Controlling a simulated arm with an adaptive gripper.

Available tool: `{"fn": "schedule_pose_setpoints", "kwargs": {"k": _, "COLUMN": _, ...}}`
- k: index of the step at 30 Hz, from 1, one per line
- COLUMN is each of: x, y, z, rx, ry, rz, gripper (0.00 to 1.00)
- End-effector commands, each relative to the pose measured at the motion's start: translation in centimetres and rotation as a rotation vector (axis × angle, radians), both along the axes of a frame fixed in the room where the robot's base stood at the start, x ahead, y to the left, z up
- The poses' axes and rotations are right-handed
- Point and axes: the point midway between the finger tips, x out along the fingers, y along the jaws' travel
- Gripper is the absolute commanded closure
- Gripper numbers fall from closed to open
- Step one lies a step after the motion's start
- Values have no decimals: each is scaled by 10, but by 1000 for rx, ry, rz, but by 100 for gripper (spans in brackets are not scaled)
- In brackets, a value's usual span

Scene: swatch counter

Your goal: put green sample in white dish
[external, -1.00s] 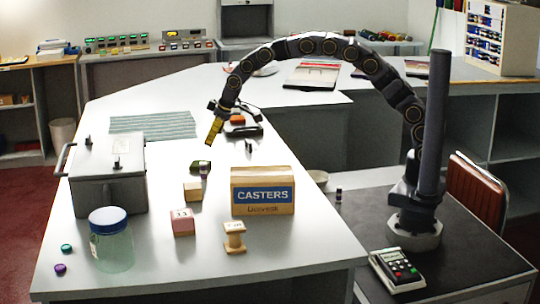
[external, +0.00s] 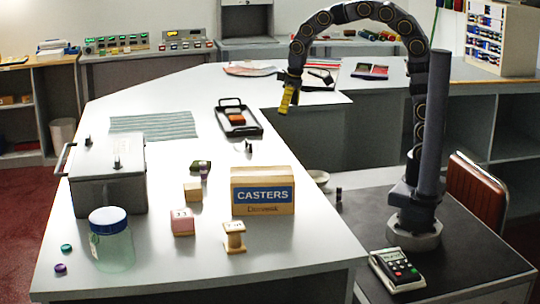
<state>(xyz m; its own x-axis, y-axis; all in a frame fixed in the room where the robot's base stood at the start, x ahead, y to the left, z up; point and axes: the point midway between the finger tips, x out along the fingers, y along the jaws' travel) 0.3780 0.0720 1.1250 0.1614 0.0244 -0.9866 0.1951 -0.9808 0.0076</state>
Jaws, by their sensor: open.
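My gripper (external: 287,101), with yellow fingers, hangs pointing down, in the air by the counter's inner corner, right of the black tray. It is open, and I see nothing in it. A small dark green piece (external: 198,165) lies mid-counter, left of the casters box, with a small purplish piece in front of it. A small teal-green disc (external: 66,248) lies at the front left. I cannot tell which of these is the green sample. A whitish dish (external: 318,176) stands right of the casters box, partly hidden behind it.
The casters box (external: 262,196) stands mid-counter, with a wooden spool (external: 234,238), pink block (external: 182,222) and wooden block (external: 193,192) nearby. A black tray (external: 256,131) holds an orange item. A grey lidded box (external: 108,185) and blue-lidded jar (external: 112,245) stand left.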

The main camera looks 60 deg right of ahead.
Motion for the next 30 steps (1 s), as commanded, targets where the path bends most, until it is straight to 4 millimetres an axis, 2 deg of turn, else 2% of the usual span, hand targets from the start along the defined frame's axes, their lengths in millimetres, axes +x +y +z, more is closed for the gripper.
{"fn": "schedule_pose_setpoints", "kwargs": {"k": 1, "x": -30, "y": -15, "z": 4, "rx": -4, "ry": 30, "rz": -31, "gripper": 20}}
{"fn": "schedule_pose_setpoints", "kwargs": {"k": 6, "x": -130, "y": -51, "z": 2, "rx": -16, "ry": 153, "rz": -114, "gripper": 20}}
{"fn": "schedule_pose_setpoints", "kwargs": {"k": 9, "x": -184, "y": -63, "z": -3, "rx": -20, "ry": 211, "rz": -150, "gripper": 20}}
{"fn": "schedule_pose_setpoints", "kwargs": {"k": 12, "x": -223, "y": -71, "z": -10, "rx": -29, "ry": 255, "rz": -180, "gripper": 20}}
{"fn": "schedule_pose_setpoints", "kwargs": {"k": 15, "x": -248, "y": -74, "z": -15, "rx": -31, "ry": 286, "rz": -196, "gripper": 20}}
{"fn": "schedule_pose_setpoints", "kwargs": {"k": 16, "x": -253, "y": -74, "z": -17, "rx": -32, "ry": 293, "rz": -200, "gripper": 8}}
{"fn": "schedule_pose_setpoints", "kwargs": {"k": 18, "x": -260, "y": -75, "z": -19, "rx": -32, "ry": 302, "rz": -205, "gripper": 6}}
{"fn": "schedule_pose_setpoints", "kwargs": {"k": 30, "x": -261, "y": -74, "z": -20, "rx": -27, "ry": 310, "rz": -201, "gripper": 6}}
